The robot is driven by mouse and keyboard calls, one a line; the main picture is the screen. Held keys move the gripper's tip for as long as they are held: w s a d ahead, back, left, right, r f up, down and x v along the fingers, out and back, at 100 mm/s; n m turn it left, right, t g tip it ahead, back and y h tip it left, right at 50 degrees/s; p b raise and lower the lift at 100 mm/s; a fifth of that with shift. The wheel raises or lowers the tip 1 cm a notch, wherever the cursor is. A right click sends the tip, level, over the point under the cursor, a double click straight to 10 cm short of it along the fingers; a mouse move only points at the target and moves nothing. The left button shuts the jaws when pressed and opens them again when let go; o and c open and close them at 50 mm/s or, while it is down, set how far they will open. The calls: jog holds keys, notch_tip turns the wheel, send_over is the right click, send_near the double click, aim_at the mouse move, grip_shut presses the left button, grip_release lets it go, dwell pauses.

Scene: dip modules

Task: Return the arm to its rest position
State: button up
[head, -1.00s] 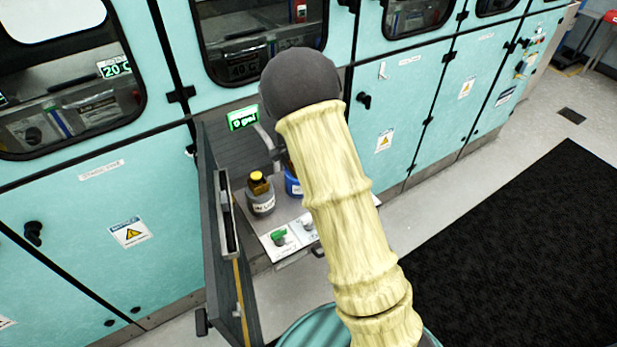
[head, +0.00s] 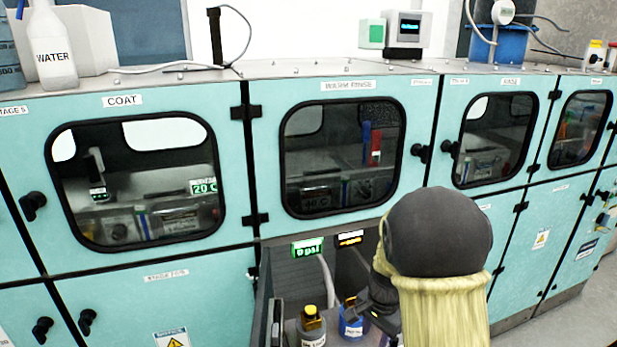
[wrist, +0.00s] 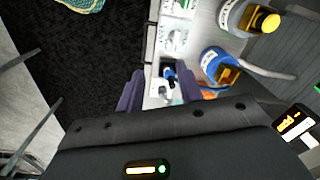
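My arm, in its pale yellow sleeve with a dark grey joint cover, rises at the lower right of the head view. My gripper (wrist: 160,84) shows in the wrist view with its two dark fingers apart and nothing held between them. It is over the front edge of the open lower cabinet, beside the bottles. In the head view a dark part of the gripper shows next to the blue bottle, but its fingertips are hidden.
A grey bottle with a yellow cap (head: 312,325) and a blue bottle (head: 351,318) stand in the open cabinet. Its open door (head: 264,300) stands to their left. A green-lit display (head: 307,248) hangs behind. Closed teal cabinets flank it. Dark matting (wrist: 90,60) covers floor outside.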

jog(key=s+r+n+t, duration=0.1)
jog(key=s+r+n, duration=0.2)
jog(key=s+n, duration=0.2)
jog(key=s+r+n, duration=0.2)
jog(key=s+n, duration=0.3)
jog(key=s, duration=0.4)
jog(key=shift+a+r+t, duration=0.3)
jog(key=shift+r+t, duration=0.1)
